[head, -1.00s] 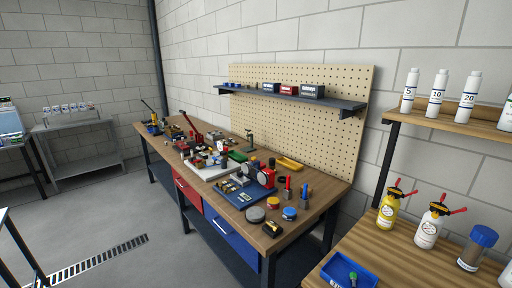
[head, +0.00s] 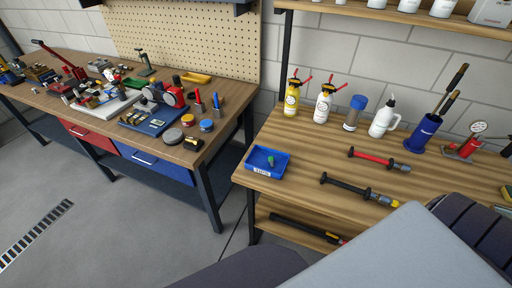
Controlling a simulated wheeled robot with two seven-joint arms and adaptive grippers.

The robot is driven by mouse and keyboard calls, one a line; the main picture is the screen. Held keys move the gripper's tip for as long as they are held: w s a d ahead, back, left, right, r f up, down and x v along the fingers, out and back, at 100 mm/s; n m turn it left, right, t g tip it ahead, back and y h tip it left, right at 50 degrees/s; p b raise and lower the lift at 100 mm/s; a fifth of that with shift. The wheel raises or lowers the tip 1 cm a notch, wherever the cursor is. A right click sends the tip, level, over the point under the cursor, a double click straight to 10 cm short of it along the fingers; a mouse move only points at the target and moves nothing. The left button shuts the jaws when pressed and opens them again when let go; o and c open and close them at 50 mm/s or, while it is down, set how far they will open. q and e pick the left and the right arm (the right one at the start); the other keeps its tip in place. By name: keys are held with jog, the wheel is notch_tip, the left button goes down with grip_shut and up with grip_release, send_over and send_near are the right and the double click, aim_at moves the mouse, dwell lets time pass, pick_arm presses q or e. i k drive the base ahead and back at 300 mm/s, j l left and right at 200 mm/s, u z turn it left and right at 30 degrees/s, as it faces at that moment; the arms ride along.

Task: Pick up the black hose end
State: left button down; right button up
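I cannot make out a black hose end for certain in this view. A long black bar-shaped tool (head: 346,187) with a grey and yellow end lies on the wooden bench at right. Another long dark item (head: 300,226) with red and yellow near its right end lies on the shelf below that bench. Neither of my grippers is in view.
The right bench (head: 290,146) also carries a blue tray (head: 254,168), a red-handled tool (head: 372,157), several bottles, a blue holder (head: 420,133) and a gauge device (head: 468,144). A crowded bench (head: 190,157) stands left. The floor (head: 110,215) before it is clear.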

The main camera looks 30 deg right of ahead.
aim_at(367, 194)
jog(key=z, duration=2.15)
